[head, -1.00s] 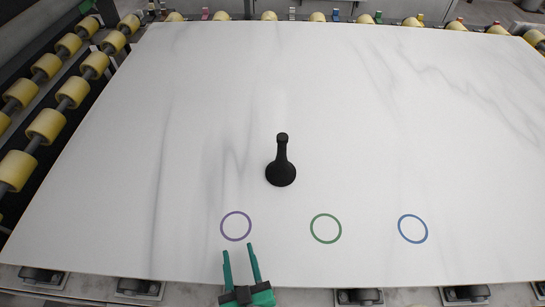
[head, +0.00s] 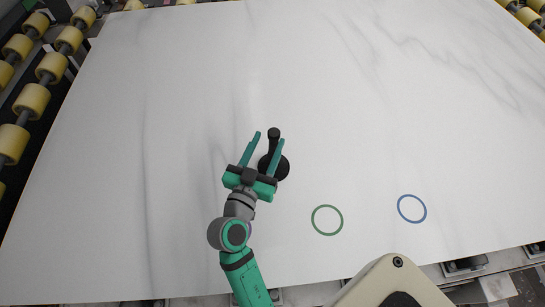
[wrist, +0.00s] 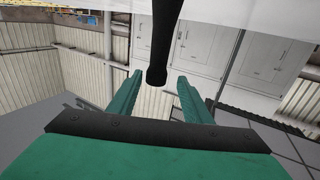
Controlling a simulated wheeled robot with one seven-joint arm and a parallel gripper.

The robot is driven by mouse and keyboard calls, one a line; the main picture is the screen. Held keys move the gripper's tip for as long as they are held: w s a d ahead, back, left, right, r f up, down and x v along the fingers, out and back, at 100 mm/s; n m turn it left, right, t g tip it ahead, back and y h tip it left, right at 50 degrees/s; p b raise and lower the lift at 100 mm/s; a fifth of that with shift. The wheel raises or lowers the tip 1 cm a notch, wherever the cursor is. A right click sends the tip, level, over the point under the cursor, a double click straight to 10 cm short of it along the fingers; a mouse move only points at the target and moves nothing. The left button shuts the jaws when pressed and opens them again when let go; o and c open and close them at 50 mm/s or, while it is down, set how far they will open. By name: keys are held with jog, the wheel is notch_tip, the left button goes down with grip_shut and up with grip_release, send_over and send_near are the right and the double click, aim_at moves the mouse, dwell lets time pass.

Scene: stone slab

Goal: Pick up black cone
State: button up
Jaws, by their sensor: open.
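The black cone (head: 273,166) stands on the white slab, with a wide round base and a narrow neck ending in a small knob. My gripper (head: 269,138) is open, its two green fingers reaching over the cone in the head view. The right finger crosses in front of part of the cone. In the wrist view the cone (wrist: 160,40) hangs from the top edge down to its knob, which appears between the spread fingertips of my gripper (wrist: 158,80). No contact is clear.
The white marble slab (head: 150,110) is otherwise bare. A green ring (head: 327,206) and a blue ring (head: 412,195) are marked on its near part. Yellow rollers (head: 32,100) line the left side.

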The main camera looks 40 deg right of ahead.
aim_at(275, 130)
jog(key=x, duration=0.8)
jog(key=shift+s+d, duration=0.15)
jog(key=shift+s, duration=0.15)
jog(key=shift+r, duration=0.1)
grip_shut()
